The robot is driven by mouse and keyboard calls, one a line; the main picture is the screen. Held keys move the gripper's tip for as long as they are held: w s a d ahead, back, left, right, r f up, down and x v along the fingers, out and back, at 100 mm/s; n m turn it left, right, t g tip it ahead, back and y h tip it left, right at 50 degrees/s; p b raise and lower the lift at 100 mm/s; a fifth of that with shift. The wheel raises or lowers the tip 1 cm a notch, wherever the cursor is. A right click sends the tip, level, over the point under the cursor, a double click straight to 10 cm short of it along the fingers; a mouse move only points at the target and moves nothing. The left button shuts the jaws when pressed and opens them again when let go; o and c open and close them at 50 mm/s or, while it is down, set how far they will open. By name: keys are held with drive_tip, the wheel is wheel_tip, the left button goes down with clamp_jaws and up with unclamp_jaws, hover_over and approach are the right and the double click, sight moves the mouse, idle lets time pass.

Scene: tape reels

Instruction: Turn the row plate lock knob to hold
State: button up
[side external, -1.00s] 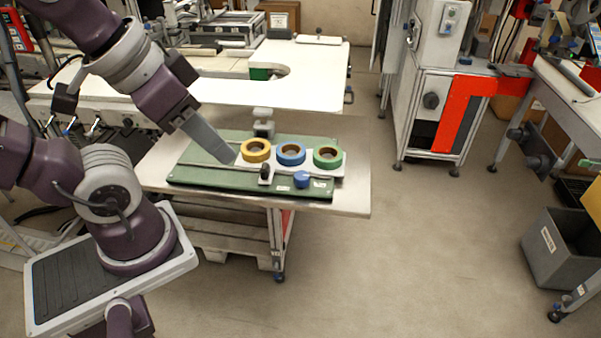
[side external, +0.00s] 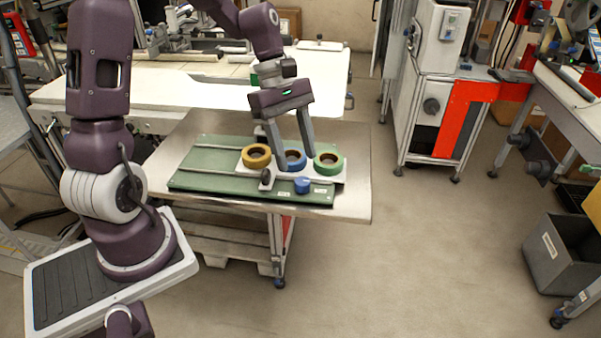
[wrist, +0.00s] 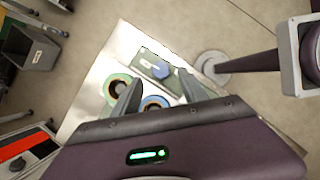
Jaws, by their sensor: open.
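The lock knob (side external: 302,185) is blue and sits at the front of the green board (side external: 215,165), between two small white labels whose text is too small to read. It also shows in the wrist view (wrist: 161,70), where its pointing direction is unclear. The pale row plate (side external: 245,167) carries a yellow reel (side external: 257,156), a blue reel (side external: 292,161) and a green reel (side external: 328,163). My gripper (side external: 299,160) is open and empty, pointing down near the blue and green reels. In the wrist view the knob lies beyond the fingertips, apparently untouched.
A small black knob (side external: 265,179) stands at the plate's front left edge. The metal table (side external: 352,190) is bare to the right of the board. A grey bin (side external: 560,252) stands on the floor far right.

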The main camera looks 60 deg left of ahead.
sight(302, 180)
drive_tip(key=x, duration=0.5)
clamp_jaws()
drive_tip(key=shift+m, duration=0.3)
drive_tip(key=m+g, duration=0.1)
drive_tip(key=m, duration=0.2)
drive_tip(key=shift+w+m+g, duration=0.1)
drive_tip(key=shift+m+g, duration=0.2)
drive_tip(key=m, duration=0.2)
drive_tip(key=m+g+y, duration=0.1)
drive_tip(key=m, duration=0.1)
drive_tip(key=shift+w+d+m+g, duration=0.1)
drive_tip(key=shift+m+g, duration=0.2)
drive_tip(key=m+y, duration=0.1)
drive_tip(key=m, duration=0.1)
drive_tip(key=m+g+y, duration=0.1)
drive_tip(key=m, duration=0.2)
drive_tip(key=shift+w+d, duration=0.1)
drive_tip(key=shift+m+y, duration=0.7)
drive_tip(key=shift+m, duration=1.4)
